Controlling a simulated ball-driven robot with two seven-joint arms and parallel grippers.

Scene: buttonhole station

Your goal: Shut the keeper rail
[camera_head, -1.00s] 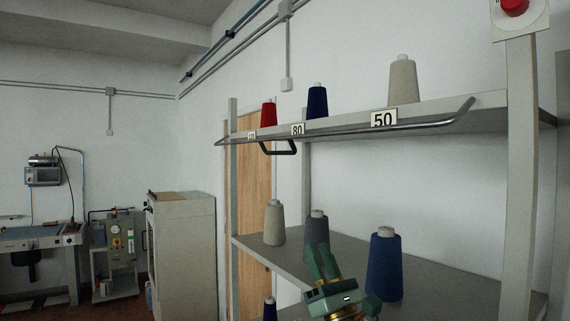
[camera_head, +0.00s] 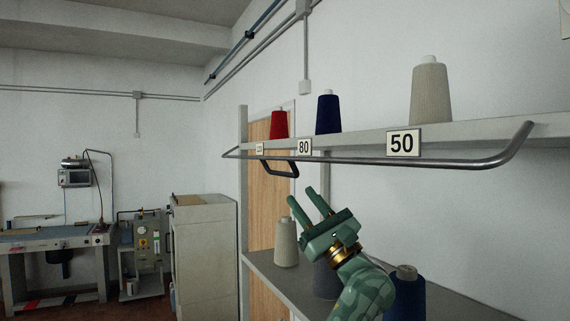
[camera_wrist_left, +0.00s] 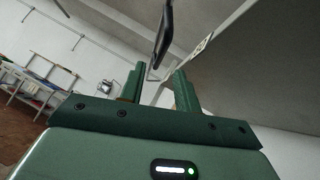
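The keeper rail (camera_head: 440,163) is a grey metal bar running along the front of the upper shelf, with its right end bent back up. It stands out in front of the shelf edge. A dark loop handle (camera_head: 283,172) hangs from its left part. My left gripper (camera_head: 302,195), green, is open and empty, just below the handle with its fingers pointing up towards it. In the left wrist view the handle (camera_wrist_left: 163,38) shows ahead of the gap between the open fingers (camera_wrist_left: 158,72), apart from them. My right gripper is in neither view.
Red (camera_head: 279,125), navy (camera_head: 328,113) and beige (camera_head: 430,92) cones stand on the upper shelf behind the rail and its number cards (camera_head: 403,143). More cones, including a beige one (camera_head: 286,243), stand on the lower shelf close around my arm. A cabinet (camera_head: 205,250) stands left.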

